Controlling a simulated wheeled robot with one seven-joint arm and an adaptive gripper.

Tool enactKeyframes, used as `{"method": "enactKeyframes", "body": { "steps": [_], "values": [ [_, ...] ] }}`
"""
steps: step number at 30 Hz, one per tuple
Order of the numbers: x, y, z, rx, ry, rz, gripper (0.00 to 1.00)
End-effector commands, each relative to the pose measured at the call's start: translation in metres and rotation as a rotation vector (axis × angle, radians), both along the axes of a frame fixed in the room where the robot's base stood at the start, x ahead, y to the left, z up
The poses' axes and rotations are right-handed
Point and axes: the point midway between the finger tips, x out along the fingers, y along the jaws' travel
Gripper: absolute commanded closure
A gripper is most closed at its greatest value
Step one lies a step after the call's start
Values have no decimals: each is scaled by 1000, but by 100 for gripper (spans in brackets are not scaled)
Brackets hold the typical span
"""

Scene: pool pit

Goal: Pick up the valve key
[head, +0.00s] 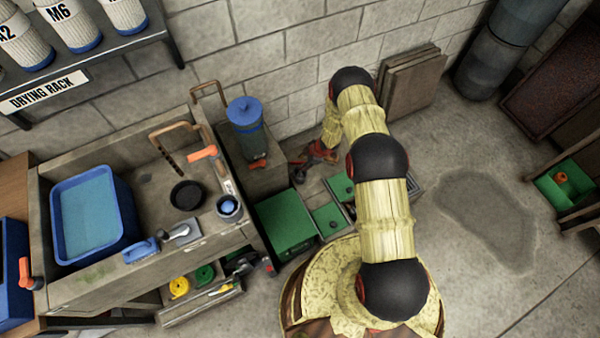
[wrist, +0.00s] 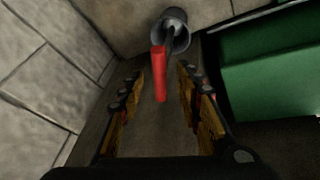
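A red bar-shaped handle (wrist: 158,74), which I take to be the valve key, stands out in the wrist view. A dark stem runs from its upper end into a grey round cup or pipe (wrist: 176,32). My gripper (wrist: 161,105) is open, with one finger on each side of the lower end of the handle. I cannot tell whether the handle is between the fingers or just beyond them; neither finger appears to touch it. In the head view my gripper (head: 303,168) is low by the wall, and I cannot make out the key clearly there.
A green box (wrist: 270,78) is close on the right in the wrist view; green cases (head: 287,224) also show in the head view. The block wall (wrist: 45,80) is on the left. A blue-lidded canister (head: 247,114) stands near my gripper. Open floor (head: 455,165) lies right.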

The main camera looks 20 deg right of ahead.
Motion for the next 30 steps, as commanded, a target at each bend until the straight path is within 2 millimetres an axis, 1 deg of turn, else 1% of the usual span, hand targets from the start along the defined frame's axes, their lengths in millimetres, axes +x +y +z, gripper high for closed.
{"method": "enactKeyframes", "body": {
  "steps": [1,4,12,30],
  "values": [
    [2,2,-12,0,0,2,65],
    [5,6,-22,-1,1,1,65],
    [7,7,-23,-1,-1,-1,66],
    [7,7,-23,-1,0,0,100]
  ]
}}
